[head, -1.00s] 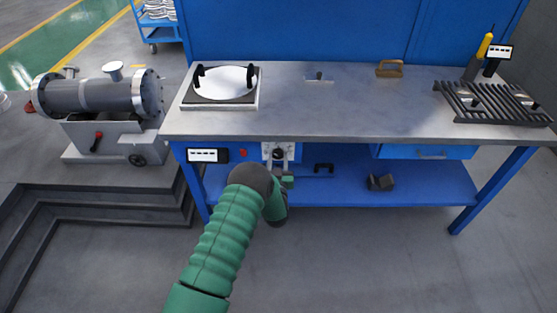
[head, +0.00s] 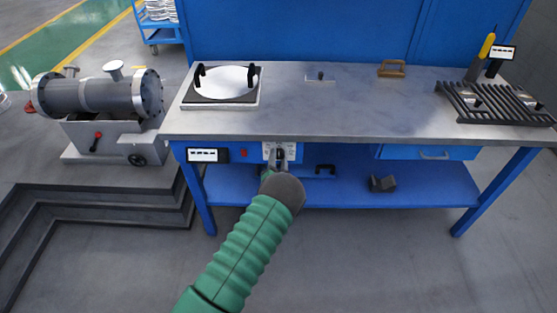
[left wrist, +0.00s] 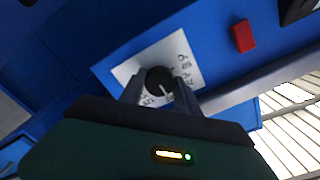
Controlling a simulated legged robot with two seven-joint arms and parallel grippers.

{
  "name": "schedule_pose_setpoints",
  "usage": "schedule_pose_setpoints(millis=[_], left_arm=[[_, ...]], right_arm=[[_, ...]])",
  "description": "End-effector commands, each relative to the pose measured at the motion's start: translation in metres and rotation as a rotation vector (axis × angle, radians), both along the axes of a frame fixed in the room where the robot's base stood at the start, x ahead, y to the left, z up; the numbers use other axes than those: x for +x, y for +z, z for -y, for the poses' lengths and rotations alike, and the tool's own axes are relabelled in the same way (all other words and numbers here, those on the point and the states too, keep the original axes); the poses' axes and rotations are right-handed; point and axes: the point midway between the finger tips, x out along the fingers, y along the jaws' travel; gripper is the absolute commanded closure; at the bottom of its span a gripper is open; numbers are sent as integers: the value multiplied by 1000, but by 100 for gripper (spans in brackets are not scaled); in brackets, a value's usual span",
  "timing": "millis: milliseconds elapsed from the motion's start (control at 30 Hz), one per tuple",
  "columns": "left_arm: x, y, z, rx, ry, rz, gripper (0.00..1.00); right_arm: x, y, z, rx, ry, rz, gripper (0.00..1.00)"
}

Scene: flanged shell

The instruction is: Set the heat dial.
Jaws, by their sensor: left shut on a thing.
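The heat dial (left wrist: 159,80) is a black round knob with a white pointer line. It sits on a white marked plate (left wrist: 180,48) on the blue front panel under the tabletop. In the head view the plate (head: 268,150) shows below the table's front edge, with the dial mostly behind the fingers. My left gripper (head: 280,157) reaches up to the plate. In the left wrist view its two fingers (left wrist: 158,90) are shut on the dial, one on each side. The scale marks are partly hidden and too small to read. My right gripper is not in view.
A red button (head: 243,153) and a white display (head: 208,155) are left of the dial. A round white plate with black handles (head: 225,82) sits on the bench (head: 340,115) above. A drawer (head: 425,152) is at right. The floor in front is clear.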

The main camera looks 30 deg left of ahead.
Motion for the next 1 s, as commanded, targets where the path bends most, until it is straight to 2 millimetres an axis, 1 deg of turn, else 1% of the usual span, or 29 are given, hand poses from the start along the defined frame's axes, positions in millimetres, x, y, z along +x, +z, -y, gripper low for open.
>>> schedule_pose_setpoints(millis=[33,600,633,800,1000], left_arm=[[3,6,1,16,-5,5,100],[3,5,2,46,-6,-15,100],[3,5,2,46,-6,-15,60],[2,3,1,44,-4,-20,40],[1,1,1,42,-2,-23,40]], right_arm=[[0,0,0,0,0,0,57],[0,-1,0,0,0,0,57],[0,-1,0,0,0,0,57],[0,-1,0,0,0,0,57],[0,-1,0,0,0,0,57]])
